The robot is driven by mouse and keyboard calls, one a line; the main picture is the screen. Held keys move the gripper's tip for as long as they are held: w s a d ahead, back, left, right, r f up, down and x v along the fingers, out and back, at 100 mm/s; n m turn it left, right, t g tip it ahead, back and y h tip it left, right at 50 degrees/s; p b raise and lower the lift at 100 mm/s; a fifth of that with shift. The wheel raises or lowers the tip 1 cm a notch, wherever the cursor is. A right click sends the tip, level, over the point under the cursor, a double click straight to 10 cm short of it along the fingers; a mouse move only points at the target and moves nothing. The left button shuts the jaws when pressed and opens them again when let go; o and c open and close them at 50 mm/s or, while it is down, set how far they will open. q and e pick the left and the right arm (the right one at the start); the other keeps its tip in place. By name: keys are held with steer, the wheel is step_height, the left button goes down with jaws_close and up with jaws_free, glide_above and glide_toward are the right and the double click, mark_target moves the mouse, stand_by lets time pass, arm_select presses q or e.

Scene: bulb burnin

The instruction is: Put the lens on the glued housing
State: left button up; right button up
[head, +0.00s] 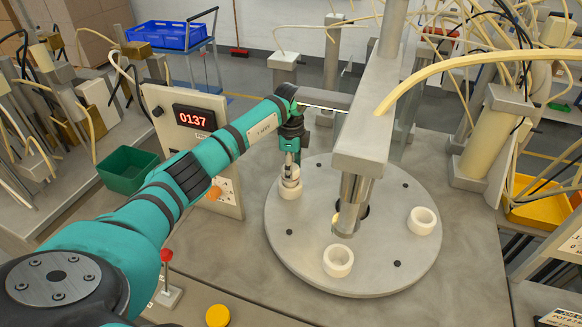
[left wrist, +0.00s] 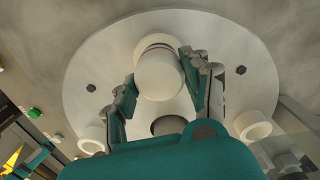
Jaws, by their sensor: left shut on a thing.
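My left gripper (head: 291,163) reaches down over the far left part of the round turntable (head: 370,278). It is shut on a white, round lens (head: 289,172). The lens is directly over a white ring-shaped housing (head: 291,190) on the turntable. In the left wrist view, the lens (left wrist: 160,78) sits between the two fingertips (left wrist: 160,75), with a thin reddish and dark band at its far end. Whether the lens touches the housing cannot be told. My right gripper is not in view.
Two other white housings, front (head: 337,262) and right (head: 422,221), stand on the turntable. A metal column with a vertical cylinder (head: 354,190) hangs over its middle. A panel reading 0137 (head: 193,119) and a green bin (head: 128,172) stand left. A red-knobbed lever (head: 167,256) is nearer.

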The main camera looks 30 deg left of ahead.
arm_select(q)
steer(key=shift+f, duration=0.1)
stand_by(0.3)
steer(key=o, duration=0.8)
steer(key=shift+o, duration=0.4)
steer(key=o, duration=0.4)
steer(key=shift+c, duration=0.2)
steer(key=shift+r+p, duration=3.3)
steer(key=shift+r, duration=0.75)
